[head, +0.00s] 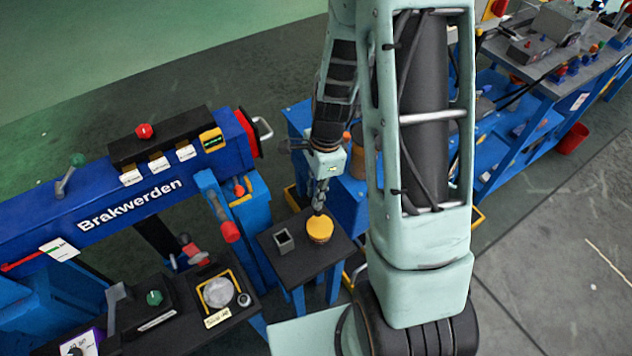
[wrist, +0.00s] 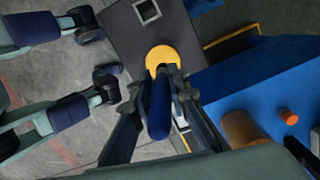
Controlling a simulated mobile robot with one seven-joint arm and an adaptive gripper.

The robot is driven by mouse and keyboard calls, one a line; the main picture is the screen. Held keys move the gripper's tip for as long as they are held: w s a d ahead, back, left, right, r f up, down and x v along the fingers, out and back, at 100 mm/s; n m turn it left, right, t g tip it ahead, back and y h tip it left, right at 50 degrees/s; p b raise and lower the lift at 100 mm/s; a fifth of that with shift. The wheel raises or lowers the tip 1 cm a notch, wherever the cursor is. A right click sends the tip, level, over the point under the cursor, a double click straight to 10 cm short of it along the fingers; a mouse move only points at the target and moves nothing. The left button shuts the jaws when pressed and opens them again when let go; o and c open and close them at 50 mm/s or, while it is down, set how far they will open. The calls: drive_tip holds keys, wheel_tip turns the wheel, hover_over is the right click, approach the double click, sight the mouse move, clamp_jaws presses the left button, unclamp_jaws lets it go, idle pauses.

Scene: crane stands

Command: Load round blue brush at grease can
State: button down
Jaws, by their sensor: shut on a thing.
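The round blue brush (wrist: 159,115) is between the fingers of my gripper (wrist: 160,84) in the wrist view, its blue handle towards the camera. My gripper is shut on it. The grease can (head: 320,230) has a round yellow top and stands on a small dark stand. Its yellow top also shows in the wrist view (wrist: 162,55), just beyond the fingertips. In the head view my gripper (head: 319,204) points down over the can. The brush's working end is hidden by the fingers, and I cannot tell whether it touches the yellow grease.
The dark stand (head: 300,264) also bears a small square grey holder (head: 284,241), left of the can. A blue Brakwerden machine (head: 130,207) stands to the left. A blue bench (wrist: 270,85) with a brown cylinder (wrist: 241,130) is close on the right in the wrist view.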

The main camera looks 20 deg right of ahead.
sight(318, 208)
drive_tip(key=shift+d+r, duration=0.1)
drive_tip(key=shift+d, duration=0.1)
drive_tip(key=shift+s, duration=0.1)
drive_tip(key=shift+f+b, duration=2.25)
drive_tip(key=shift+f, duration=0.8)
drive_tip(key=shift+f+b, duration=0.45)
drive_tip(key=shift+f, duration=0.1)
drive_tip(key=shift+r+p, duration=2.9)
drive_tip(key=shift+r, duration=0.7)
